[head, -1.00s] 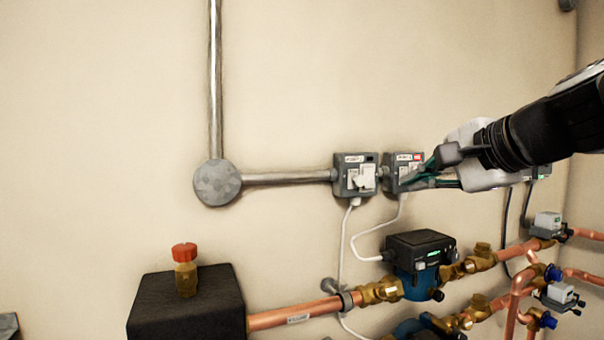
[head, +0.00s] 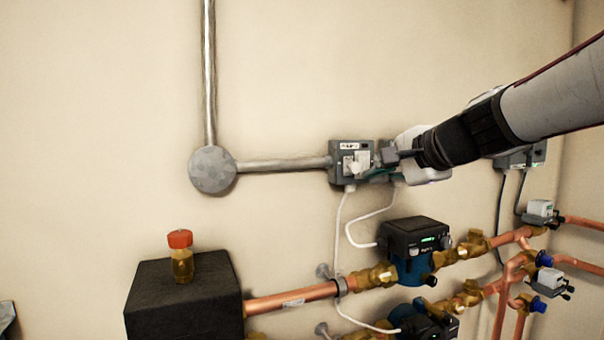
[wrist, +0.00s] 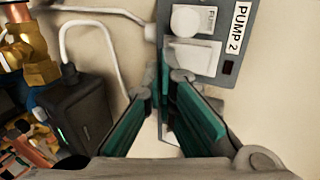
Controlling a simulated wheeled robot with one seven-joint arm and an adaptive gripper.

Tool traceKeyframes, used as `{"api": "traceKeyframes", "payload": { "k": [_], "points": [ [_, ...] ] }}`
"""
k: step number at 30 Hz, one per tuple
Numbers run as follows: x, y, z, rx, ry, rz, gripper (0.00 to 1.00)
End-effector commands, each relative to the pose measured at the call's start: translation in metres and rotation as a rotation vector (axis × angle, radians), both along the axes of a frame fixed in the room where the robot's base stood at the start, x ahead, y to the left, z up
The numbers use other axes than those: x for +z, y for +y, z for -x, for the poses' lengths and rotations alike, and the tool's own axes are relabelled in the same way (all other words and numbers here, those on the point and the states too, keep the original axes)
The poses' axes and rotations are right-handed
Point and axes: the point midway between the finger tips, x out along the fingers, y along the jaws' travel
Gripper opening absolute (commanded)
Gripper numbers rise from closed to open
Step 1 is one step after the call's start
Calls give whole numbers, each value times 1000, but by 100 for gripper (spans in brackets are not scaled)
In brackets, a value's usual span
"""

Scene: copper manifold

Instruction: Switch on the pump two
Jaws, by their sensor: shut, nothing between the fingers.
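In the head view this appears to be the left grey box (head: 338,149) on the wall. My gripper (head: 371,172) is at this box's lower right. In the wrist view my gripper (wrist: 165,82) has its green-padded fingers converging beside the switch plate's edge. Contact cannot be told.
A second grey box (head: 384,145) is mostly hidden behind my gripper. Below are a blue-black pump (head: 413,245) with a green display, another pump (head: 425,322) and copper pipes (head: 300,299). A black block (head: 180,305) stands lower left.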

Motion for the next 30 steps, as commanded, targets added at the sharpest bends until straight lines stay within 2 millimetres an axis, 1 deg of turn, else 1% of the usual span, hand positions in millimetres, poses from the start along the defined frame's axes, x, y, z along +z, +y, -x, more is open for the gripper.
{"api": "traceKeyframes", "payload": {
  "k": [8,17,25,30],
  "points": [
    [-7,3,-11,0,-15,-4,0],
    [-2,3,-8,0,-13,-4,0],
    [9,3,-8,0,-13,-4,0],
    [12,3,-8,0,-13,-4,0]
  ]
}}
